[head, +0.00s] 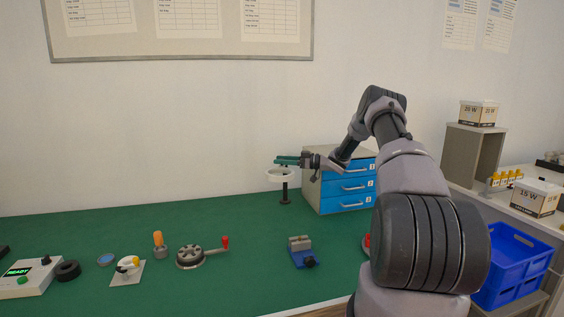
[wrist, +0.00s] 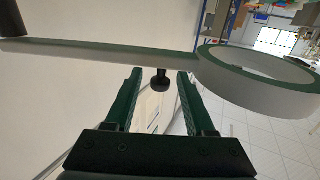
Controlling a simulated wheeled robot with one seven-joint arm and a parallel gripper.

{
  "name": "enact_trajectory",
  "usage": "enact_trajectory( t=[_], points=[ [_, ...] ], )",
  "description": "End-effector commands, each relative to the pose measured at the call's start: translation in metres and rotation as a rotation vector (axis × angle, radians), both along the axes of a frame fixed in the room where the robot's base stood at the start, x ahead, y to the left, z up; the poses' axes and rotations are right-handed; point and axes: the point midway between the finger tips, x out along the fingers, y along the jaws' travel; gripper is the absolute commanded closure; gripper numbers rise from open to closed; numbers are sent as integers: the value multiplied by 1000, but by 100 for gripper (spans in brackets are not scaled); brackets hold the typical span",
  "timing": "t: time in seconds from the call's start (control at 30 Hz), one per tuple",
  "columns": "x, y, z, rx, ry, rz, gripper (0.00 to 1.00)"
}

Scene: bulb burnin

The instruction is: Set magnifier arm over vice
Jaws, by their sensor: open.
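The magnifier stands at the back of the green bench, left of the blue drawers. Its pale ring (head: 282,175) and dark post (head: 285,192) show in the head view. In the wrist view its ring (wrist: 255,92) is at the right and its long bar (wrist: 105,51) runs left. A small dark knob (wrist: 160,83) shows between my fingertips, with a gap on both sides. My gripper (head: 287,160) is open, with green fingers just above the ring in the head view; the wrist view shows it empty (wrist: 160,74). The blue vice (head: 304,254) sits nearer the front, apart from the magnifier.
The blue drawer unit (head: 345,186) stands close to the right of my gripper. A crank device (head: 191,257), an orange-topped piece (head: 158,243) and a READY tester (head: 28,275) are on the left. A blue crate (head: 515,265) is at right. The bench between magnifier and vice is clear.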

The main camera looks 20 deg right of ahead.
Motion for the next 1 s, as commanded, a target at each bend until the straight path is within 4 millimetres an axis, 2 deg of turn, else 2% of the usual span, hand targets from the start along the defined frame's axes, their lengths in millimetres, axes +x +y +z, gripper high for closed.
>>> enact_trajectory(
  t=[0.17,0.5,0.7,1.0],
  points=[
    [-3,-8,0,0,0,-2,45],
    [-31,-67,0,0,0,-4,45],
    [-44,-91,0,0,0,-1,45],
    [-48,-97,0,0,0,0,45]
  ],
)
